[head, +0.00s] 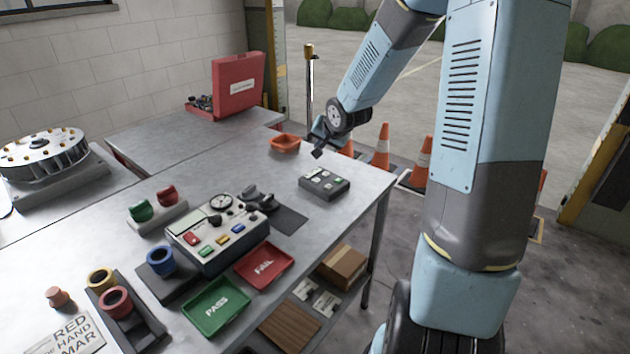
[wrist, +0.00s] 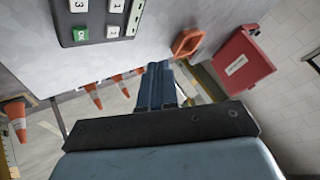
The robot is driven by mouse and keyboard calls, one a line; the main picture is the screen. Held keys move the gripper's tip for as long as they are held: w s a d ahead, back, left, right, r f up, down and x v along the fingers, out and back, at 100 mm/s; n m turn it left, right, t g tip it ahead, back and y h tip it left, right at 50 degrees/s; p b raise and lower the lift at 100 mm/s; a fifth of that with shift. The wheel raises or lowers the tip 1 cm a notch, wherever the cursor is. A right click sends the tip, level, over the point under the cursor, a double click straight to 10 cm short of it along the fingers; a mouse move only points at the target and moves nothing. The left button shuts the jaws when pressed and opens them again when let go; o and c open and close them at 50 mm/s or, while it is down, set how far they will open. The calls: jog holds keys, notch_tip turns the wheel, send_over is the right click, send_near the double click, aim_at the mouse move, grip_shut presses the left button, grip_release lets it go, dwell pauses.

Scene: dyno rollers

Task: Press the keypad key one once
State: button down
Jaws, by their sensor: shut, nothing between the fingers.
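The dark keypad (head: 324,192) lies on the grey table near its right edge. It has white number keys and a green key. In the wrist view the keypad (wrist: 97,42) is at the top left, cut off by the frame edge. A white key that seems to be key one (wrist: 116,5) is at its upper right, beside the key marked 3 and diagonal to the green OK key; its label is small. My gripper (head: 317,153) is shut and empty, above the table's far side, beyond the keypad and apart from it. Its fingers (wrist: 157,70) show in the wrist view.
An orange bin (head: 285,143) is just left of my gripper. A red case (head: 238,85) stands open behind. A control box (head: 225,238), green PASS tray (head: 216,307) and red FAIL tray (head: 264,266) are left of the keypad. Traffic cones (head: 381,147) stand beyond the table.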

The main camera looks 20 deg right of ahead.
aim_at(318, 181)
jog(key=shift+w+a+f+y, duration=0.15)
jog(key=shift+w+f+y, duration=0.15)
jog(key=shift+w+f, duration=0.3)
jog(key=shift+f, duration=4.4)
jog(key=shift+f, duration=0.15)
jog(key=shift+f, duration=0.2)
jog(key=shift+f, duration=0.4)
jog(key=shift+r, duration=0.85)
